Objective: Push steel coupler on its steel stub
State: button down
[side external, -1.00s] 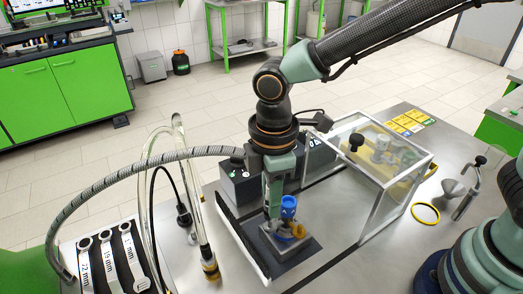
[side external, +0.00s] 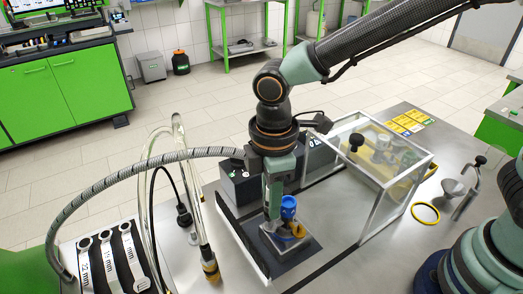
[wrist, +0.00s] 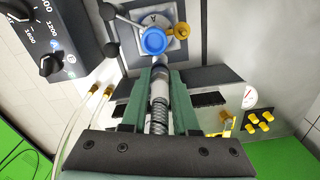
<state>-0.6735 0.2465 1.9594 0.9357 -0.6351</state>
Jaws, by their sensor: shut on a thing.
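My gripper (wrist: 160,76) is shut on the steel coupler (wrist: 159,92), a silver cylinder with a ribbed hose end (wrist: 158,122) running back between the green fingers. In the side external view, my gripper (side external: 271,214) points down beside a blue round cap (side external: 288,207) on a small steel-plated block (side external: 275,243). In the wrist view, the blue cap (wrist: 153,41) stands just beyond the fingertips. The steel stub is not clearly visible; the fingers and coupler cover the place in front of them. I cannot tell whether coupler and stub touch.
A clear-walled case (side external: 378,190) stands right of my gripper. A grey hose (side external: 120,172) arches in from the left, near clear tubes (side external: 147,205). A dark control box (side external: 243,185) stands behind. A yellow ring (side external: 425,213) lies on the open table at right.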

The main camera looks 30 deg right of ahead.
jog(key=shift+f, duration=1.4)
dwell(1.2)
jog(key=c, duration=0.6)
grip_release()
jog(key=shift+r, duration=3.55)
